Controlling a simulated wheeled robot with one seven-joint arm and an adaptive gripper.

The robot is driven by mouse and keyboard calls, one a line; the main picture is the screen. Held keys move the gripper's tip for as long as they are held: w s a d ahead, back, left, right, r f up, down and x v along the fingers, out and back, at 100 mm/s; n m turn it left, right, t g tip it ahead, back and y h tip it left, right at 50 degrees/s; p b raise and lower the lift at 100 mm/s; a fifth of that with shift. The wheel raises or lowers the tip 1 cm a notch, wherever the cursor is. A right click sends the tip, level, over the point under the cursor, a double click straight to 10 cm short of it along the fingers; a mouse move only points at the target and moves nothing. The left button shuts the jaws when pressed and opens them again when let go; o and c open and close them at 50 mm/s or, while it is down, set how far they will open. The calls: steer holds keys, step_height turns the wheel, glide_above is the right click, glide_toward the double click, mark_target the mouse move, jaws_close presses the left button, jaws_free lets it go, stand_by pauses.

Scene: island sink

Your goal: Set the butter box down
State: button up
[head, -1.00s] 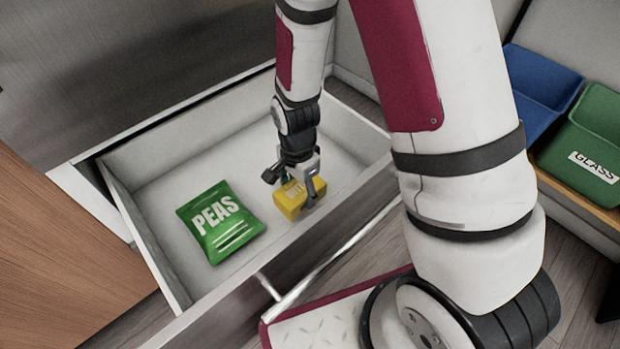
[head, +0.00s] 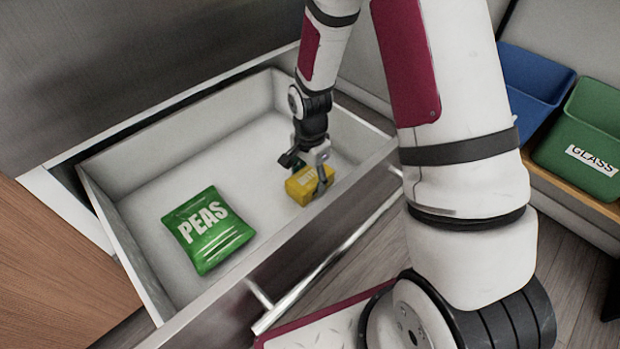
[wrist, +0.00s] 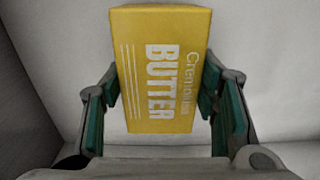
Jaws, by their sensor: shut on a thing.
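The yellow butter box (head: 302,189) is in the open white drawer (head: 150,180), near its front right side. My gripper (head: 308,178) is above the box with its fingers on either side of it, shut on it. In the wrist view the butter box (wrist: 160,70) sits between the green finger pads of my gripper (wrist: 165,112), with its printed face toward the camera. I cannot tell whether the underside of the box touches the drawer floor.
A green bag of peas (head: 208,230) lies on the drawer floor to the left of the box. The drawer's front wall and handle (head: 325,270) are close on the near side. Blue (head: 535,85) and green (head: 585,145) bins stand at the right. The drawer floor behind the peas is clear.

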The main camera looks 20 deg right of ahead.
steer(key=o, duration=1.4)
steer(key=shift+f, duration=0.1)
steer(key=shift+c, duration=0.2)
step_height(320, 180, up, 12)
steer(key=p, duration=0.5)
step_height(320, 180, up, 9)
steer(key=n, duration=0.3)
glide_above(310, 175)
steer(key=s, duration=0.4)
steer(key=s+r+n, duration=0.3)
steer(key=s+r, duration=0.1)
steer(key=s, duration=0.5)
steer(key=s+r+n, duration=0.4)
steer(key=s+r, duration=0.1)
steer(key=s, duration=0.4)
steer(key=s+r+n, duration=0.3)
steer(key=s+r, duration=0.2)
steer(key=s, duration=0.4)
steer(key=shift+s+a+r, duration=0.2)
steer(key=shift+r, duration=0.05)
